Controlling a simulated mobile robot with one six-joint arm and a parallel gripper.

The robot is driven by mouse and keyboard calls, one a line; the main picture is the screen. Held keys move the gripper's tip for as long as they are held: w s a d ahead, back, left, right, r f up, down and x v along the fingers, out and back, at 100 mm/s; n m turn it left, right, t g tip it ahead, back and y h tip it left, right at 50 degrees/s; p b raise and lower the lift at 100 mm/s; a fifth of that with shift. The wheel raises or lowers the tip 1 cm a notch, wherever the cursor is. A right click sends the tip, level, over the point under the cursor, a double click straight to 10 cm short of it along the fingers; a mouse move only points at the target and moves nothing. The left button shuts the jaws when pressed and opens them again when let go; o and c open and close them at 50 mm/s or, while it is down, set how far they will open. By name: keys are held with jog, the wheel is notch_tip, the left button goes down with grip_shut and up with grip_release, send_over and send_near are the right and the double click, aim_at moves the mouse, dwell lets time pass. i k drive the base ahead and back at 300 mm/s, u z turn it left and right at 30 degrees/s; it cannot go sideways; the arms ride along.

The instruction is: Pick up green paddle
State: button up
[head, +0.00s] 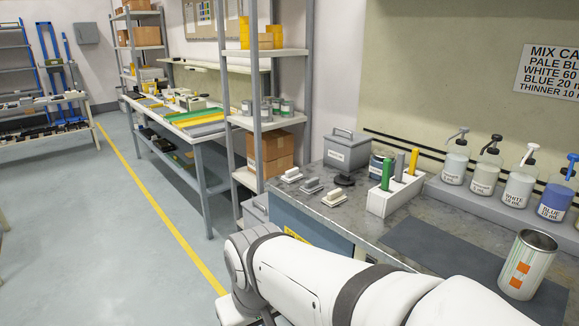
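The green paddle (387,174) stands upright in a white holder block (382,205) on the grey bench top. A white paddle (399,167) and a yellow paddle (413,162) stand in the same holder, to the right of the green one. The lower part of the green paddle is hidden in the holder. My white arm crosses the bottom of the head view, in front of the bench. My gripper is not in view.
An open can with orange squares (520,265) stands on a dark mat at the right. Several pump bottles (487,165) line the back ledge. A grey lidded box (346,153) and small white-handled tools (312,187) lie left of the holder. Shelving (268,120) stands farther left.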

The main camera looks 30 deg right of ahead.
aim_at(386, 172)
jog(key=z, duration=0.6)
jog(key=i, duration=1.15)
jog(key=z, duration=1.1)
jog(key=i, duration=0.5)
jog(key=z, duration=0.25)
jog(key=k, duration=0.8)
jog(key=z, duration=0.2)
jog(key=i, duration=0.85)
jog(key=u, duration=0.1)
